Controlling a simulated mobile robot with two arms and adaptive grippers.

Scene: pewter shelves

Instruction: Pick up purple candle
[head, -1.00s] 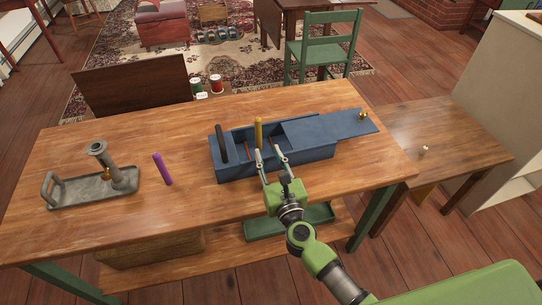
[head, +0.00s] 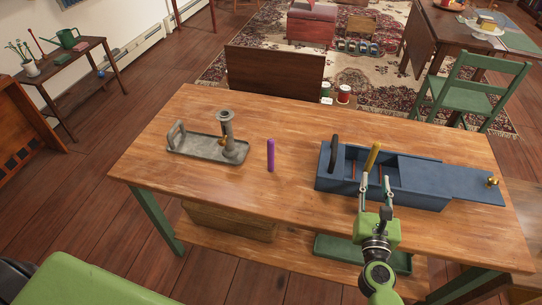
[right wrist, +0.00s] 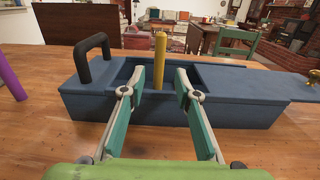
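The purple candle (head: 270,155) stands upright on the wooden table, between the grey metal tray and the blue box. Part of it also shows at the left edge of the right wrist view (right wrist: 11,78). My right gripper (head: 376,180) is open and empty in front of the blue box, to the right of the purple candle. In the right wrist view its two fingers (right wrist: 160,85) are spread, with a yellow candle (right wrist: 160,62) upright in the box beyond the gap. The fingers do not visibly grip it. My left gripper is not in view.
The blue box (head: 416,196) has a black handle and a partly slid-open lid (head: 450,181) reaching right. A grey tray (head: 190,146) with a candlestick (head: 227,128) stands left of the purple candle. The table front (head: 235,195) is clear.

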